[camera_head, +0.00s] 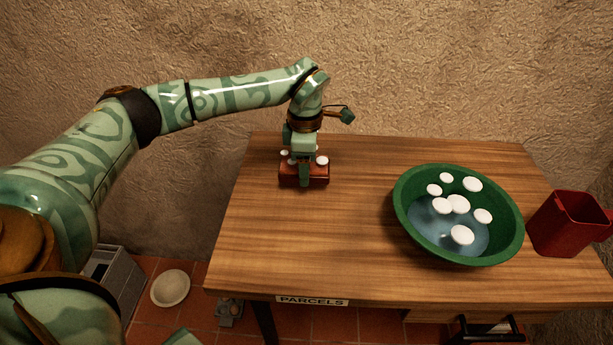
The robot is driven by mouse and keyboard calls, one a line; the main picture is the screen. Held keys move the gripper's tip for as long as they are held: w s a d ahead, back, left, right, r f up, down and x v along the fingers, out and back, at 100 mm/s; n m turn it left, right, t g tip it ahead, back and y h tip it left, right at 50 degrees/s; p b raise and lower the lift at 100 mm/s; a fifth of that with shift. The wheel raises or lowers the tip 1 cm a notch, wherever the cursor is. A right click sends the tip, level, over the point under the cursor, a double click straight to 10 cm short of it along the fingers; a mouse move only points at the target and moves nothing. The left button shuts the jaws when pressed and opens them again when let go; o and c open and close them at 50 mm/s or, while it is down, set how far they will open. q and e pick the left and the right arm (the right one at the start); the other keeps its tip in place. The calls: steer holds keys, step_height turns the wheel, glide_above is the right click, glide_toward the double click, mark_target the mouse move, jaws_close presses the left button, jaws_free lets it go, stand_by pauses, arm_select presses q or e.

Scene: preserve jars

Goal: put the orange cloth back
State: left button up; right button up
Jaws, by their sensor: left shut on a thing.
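My left gripper (304,172) points down at the back left of the wooden table. It is shut, with its fingers at a small red-brown box-like thing (319,176) that has several white round pieces at its top. One finger shows in front of this thing. What is between the fingers is hidden, and I cannot tell whether it is the box-like thing itself. I see nothing that is clearly an orange cloth. My right gripper is not in view.
A green basin (408,215) with water and several white discs stands on the table's right half. A red jug (566,226) stands at the right edge.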

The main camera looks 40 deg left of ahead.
arm_select(q)
steer(key=shift+w+a+f, duration=0.15)
steer(key=shift+a+f, duration=0.05)
steer(key=shift+f, duration=0.15)
step_height(320, 180, down, 3)
steer(key=shift+a+r+b, duration=0.1)
steer(key=shift+r+b, duration=0.1)
steer(key=shift+b, duration=0.35)
steer(key=shift+w, duration=0.1)
steer(key=shift+f, duration=0.1)
steer(key=shift+f, duration=0.15)
steer(key=o, duration=1)
steer(key=shift+f, duration=0.1)
